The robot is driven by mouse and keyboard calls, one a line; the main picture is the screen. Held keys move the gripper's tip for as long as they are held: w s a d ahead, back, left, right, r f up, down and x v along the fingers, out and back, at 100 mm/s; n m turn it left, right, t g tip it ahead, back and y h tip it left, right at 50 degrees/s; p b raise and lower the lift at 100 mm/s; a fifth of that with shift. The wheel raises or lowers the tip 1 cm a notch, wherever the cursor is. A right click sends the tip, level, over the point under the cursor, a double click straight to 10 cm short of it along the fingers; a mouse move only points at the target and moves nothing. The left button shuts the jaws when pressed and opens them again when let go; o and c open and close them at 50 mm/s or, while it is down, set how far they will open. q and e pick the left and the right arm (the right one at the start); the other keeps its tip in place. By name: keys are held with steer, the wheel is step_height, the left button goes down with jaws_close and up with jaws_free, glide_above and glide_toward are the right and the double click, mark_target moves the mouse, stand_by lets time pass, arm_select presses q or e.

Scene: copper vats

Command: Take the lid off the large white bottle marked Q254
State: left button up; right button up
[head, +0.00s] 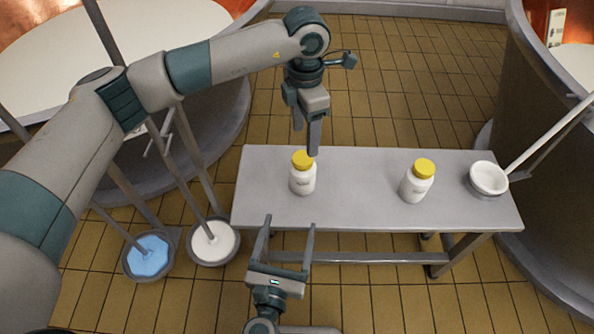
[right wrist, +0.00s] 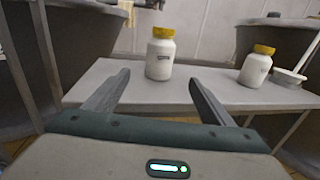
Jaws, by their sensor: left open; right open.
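Two white bottles with yellow lids stand upright on a grey bench (head: 360,215); their labels are too small to read, so I cannot tell which is Q254. The left bottle (head: 303,182) wears its yellow lid (head: 302,159); it also shows in the right wrist view (right wrist: 160,60). The right bottle (head: 415,188) wears its lid (head: 424,168). My left gripper (head: 307,148) is open, pointing down at the left bottle's lid; contact is unclear. My right gripper (head: 289,226) is open and empty, in front of the bench's near edge, its fingers pointing toward the left bottle.
A white bowl-shaped vessel (head: 489,178) with a long handle sits at the bench's right end. Two round containers, one blue inside (head: 148,257) and one white inside (head: 213,241), stand left of the bench. Large vats flank it. Bench top between the bottles is clear.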

mark_target(303, 172)
arm_select(q)
steer(key=shift+w+a+r, duration=0.15)
steer(key=shift+w+a, duration=0.05)
steer(key=shift+a, duration=0.1)
arm_select(e)
steer(key=shift+r, duration=0.25)
steer(key=shift+w, duration=0.1)
steer(key=w+d, duration=0.1)
steer(key=w, duration=0.4)
steer(key=w+d, duration=0.1)
steer(key=w, duration=0.5)
steer(key=w+d, duration=0.1)
steer(key=w, duration=0.5)
